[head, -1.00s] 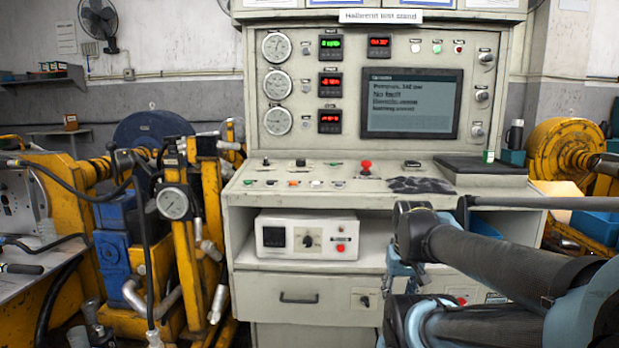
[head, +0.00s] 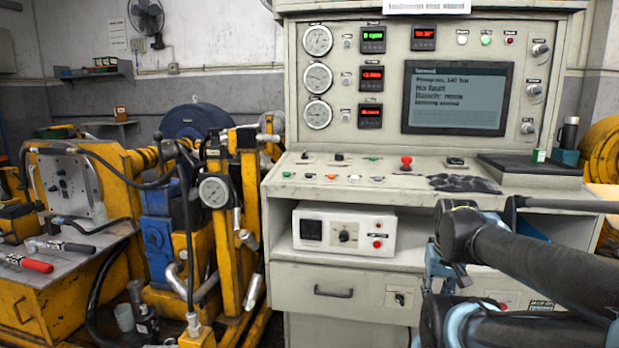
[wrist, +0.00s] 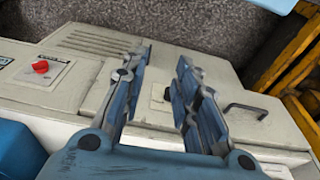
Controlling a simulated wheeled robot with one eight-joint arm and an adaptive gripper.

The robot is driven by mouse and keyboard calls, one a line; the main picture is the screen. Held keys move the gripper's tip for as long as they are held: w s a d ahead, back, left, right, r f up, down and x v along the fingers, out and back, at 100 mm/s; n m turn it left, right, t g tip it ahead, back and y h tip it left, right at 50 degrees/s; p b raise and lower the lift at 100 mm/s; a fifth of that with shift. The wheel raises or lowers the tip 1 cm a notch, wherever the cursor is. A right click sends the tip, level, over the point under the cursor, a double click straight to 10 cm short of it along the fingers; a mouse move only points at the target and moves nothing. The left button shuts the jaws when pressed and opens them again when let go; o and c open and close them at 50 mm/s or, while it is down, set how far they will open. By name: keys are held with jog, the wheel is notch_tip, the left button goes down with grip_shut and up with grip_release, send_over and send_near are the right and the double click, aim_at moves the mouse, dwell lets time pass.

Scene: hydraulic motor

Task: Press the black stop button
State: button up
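The control desk (head: 420,185) in the head view carries two rows of small controls. Several look black, including a knob (head: 340,157) in the back row and a wide one (head: 455,162) right of the red mushroom button (head: 406,162). I cannot tell which is the black stop button. My gripper is partly hidden by my arm in the head view, in front of the desk's right half and below its top. In the wrist view my gripper (wrist: 162,57) is open and empty, its two blue fingers apart above the pale cabinet (wrist: 80,90).
A white box (head: 343,232) with a knob and red button sits on the shelf under the desk. A drawer handle (head: 333,292) is below. Yellow machinery (head: 215,260) stands close on the left. A black flat case (head: 530,168) lies on the desk's right end.

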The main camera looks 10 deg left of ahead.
grip_shut()
dwell(1.0)
